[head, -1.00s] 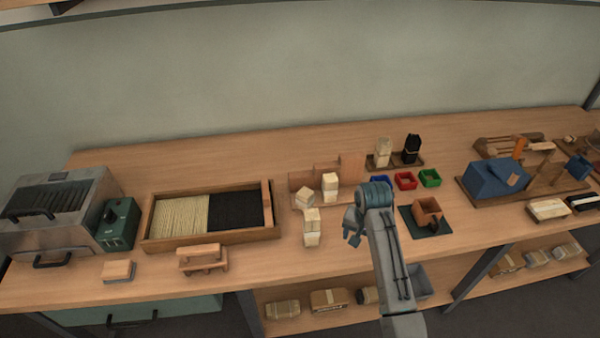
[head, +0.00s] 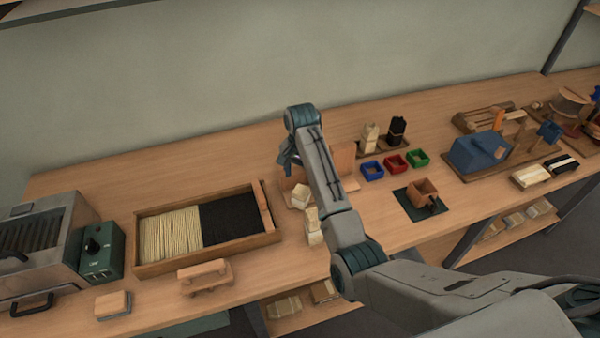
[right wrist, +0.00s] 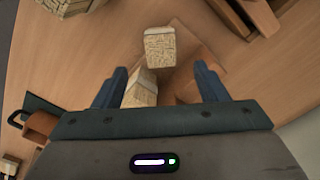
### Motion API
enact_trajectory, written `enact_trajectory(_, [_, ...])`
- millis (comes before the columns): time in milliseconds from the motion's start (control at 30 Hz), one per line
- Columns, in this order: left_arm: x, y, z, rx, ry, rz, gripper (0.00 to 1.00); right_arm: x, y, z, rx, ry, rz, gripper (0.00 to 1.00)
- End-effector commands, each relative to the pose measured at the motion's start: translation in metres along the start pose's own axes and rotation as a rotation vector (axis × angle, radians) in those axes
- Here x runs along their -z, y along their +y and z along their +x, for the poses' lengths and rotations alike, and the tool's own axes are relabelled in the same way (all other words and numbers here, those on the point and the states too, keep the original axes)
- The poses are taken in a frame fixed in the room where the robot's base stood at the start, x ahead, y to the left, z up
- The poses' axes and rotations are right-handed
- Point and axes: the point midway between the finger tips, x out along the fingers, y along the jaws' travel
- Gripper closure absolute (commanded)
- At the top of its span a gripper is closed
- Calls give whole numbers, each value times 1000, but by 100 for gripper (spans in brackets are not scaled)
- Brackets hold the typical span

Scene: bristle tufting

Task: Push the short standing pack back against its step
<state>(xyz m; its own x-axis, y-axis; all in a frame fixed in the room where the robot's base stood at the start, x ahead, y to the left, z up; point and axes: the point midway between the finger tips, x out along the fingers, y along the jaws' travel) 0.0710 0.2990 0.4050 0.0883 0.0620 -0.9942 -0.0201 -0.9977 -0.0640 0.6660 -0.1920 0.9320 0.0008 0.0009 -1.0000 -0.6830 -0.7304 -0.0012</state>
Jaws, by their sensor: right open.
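Small pale bristle packs stand by a stepped wooden block (head: 344,158). A short pack (head: 300,195) sits at its left end, skewed and apart from the taller ones; it also shows in the right wrist view (right wrist: 160,47). My right gripper (head: 289,160) is open above the block's left end. In the right wrist view its fingers (right wrist: 160,86) are spread either side of the packs, holding nothing. My left gripper is out of view.
A further pale pack (head: 313,226) stands in front on the table. Left is a wooden tray (head: 150,268) of pale and black bristles. Right are blue (head: 372,170), red and green bins, and a wooden box (head: 422,190) on a dark mat.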

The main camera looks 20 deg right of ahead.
Motion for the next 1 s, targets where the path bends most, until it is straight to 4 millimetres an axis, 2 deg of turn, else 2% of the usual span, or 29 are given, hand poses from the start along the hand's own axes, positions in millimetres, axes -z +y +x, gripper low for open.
enact_trajectory(167, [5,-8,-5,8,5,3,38,0,0,14,-2,-3,0,34])
enact_trajectory(367, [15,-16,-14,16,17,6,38,-1,1,50,-4,-4,0,34])
enact_trajectory(633, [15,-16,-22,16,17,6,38,-1,1,92,-2,-2,0,34])
enact_trajectory(800, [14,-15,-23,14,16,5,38,-1,0,105,-1,-1,0,34])
enact_trajectory(1000, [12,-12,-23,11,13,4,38,0,0,108,1,0,0,34])
